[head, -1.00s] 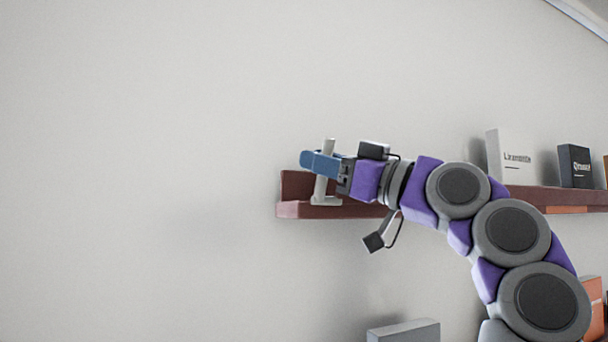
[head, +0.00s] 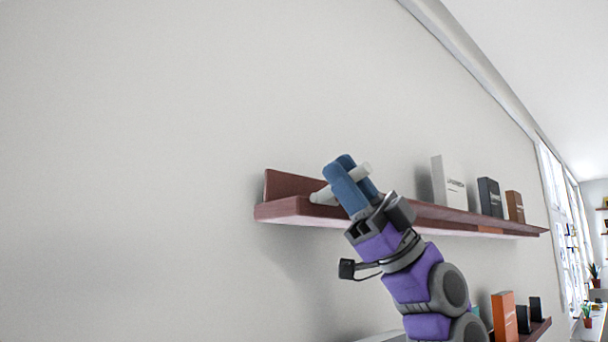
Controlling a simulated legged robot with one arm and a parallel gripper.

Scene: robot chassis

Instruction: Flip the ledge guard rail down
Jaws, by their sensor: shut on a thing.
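A brown wall ledge (head: 285,208) runs from the middle of the head view toward the right. The guard rail, a pale grey bar (head: 322,196), is at the ledge's left part. It slants from its base at the ledge up and to the right. Its rounded tip (head: 363,171) shows past my fingers. My gripper (head: 345,168) reaches up from below right, in front of the ledge. Its two blue fingers are shut on the bar, which crosses between them. The middle of the bar is hidden by the fingers.
A white book (head: 449,185), a dark book (head: 490,198) and a brown one (head: 515,207) stand on the ledge to the right. A lower shelf with an orange book (head: 504,316) is at bottom right. The wall left of the ledge is bare.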

